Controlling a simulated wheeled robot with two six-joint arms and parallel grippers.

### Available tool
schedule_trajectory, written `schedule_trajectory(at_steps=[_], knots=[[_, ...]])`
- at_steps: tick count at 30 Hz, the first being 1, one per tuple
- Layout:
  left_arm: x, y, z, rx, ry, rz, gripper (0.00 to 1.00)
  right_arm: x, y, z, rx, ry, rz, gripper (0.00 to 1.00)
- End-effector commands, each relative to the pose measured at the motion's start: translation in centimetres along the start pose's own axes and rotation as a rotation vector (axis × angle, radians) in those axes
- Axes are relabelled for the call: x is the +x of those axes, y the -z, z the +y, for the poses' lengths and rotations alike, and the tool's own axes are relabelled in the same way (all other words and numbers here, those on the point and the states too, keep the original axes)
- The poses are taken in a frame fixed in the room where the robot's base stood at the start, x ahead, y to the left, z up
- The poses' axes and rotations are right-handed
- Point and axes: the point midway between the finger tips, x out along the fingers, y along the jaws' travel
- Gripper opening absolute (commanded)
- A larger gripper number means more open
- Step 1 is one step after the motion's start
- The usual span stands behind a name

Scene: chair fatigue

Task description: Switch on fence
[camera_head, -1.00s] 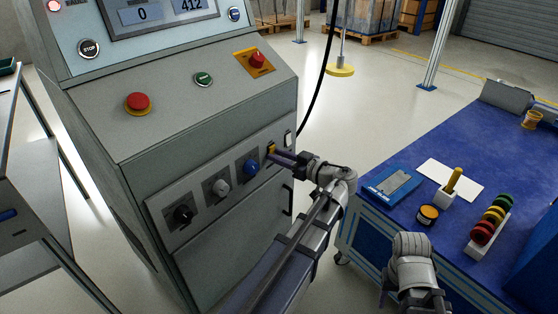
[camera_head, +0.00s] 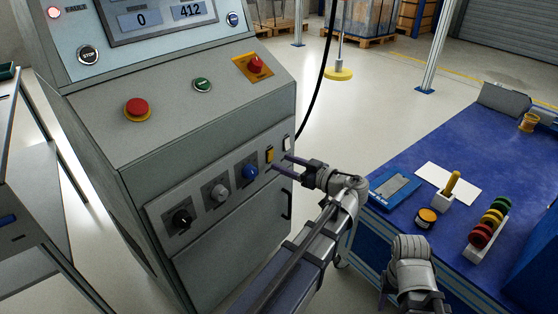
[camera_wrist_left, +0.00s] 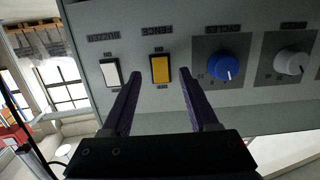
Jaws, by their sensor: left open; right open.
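The fence switch is a yellow rocker (camera_head: 269,155) on the grey machine's lower front panel, right of the blue knob. It also shows in the left wrist view (camera_wrist_left: 160,69), under the FENCE label. I cannot tell which way it is tipped. My left gripper (camera_head: 279,162) is open and empty, in front of the panel. In the left wrist view its two fingers lie on either side of the yellow rocker, which appears between the tips and clear of them. My right arm shows at the bottom right of the head view, but its fingers are not visible.
A white buzzer switch (camera_wrist_left: 110,72) sits beside the fence switch. The blue knob (camera_head: 250,172) and a grey knob (camera_head: 219,192) are on the other side. A blue-topped workbench (camera_head: 390,233) with small items stands to the right. A door handle (camera_head: 287,204) is below the panel.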

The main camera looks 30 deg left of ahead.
Motion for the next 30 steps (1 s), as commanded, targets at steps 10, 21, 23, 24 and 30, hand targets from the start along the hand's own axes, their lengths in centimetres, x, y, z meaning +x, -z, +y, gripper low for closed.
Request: schedule_trajectory(at_steps=[10,21,23,24,30], knots=[[-4.2,0.0,0.0,-0.001,0.000,0.000,0.60,-0.6,0.0,0.1,-0.002,0.000,0.000,0.50],[-4.4,0.0,0.0,-0.001,0.000,0.000,0.60,-0.6,0.0,0.1,-0.002,0.000,0.000,0.50],[-4.4,0.0,0.0,-0.001,0.000,0.000,0.60,-0.6,0.0,0.1,-0.002,0.000,0.000,0.50],[-4.4,0.0,0.0,-0.001,0.000,0.000,0.60,-0.6,0.0,0.1,-0.002,0.000,0.000,0.50],[-4.9,-1.0,-0.5,0.075,-0.008,-0.064,0.60,-1.1,-0.1,0.1,-0.002,0.000,0.000,0.50]])
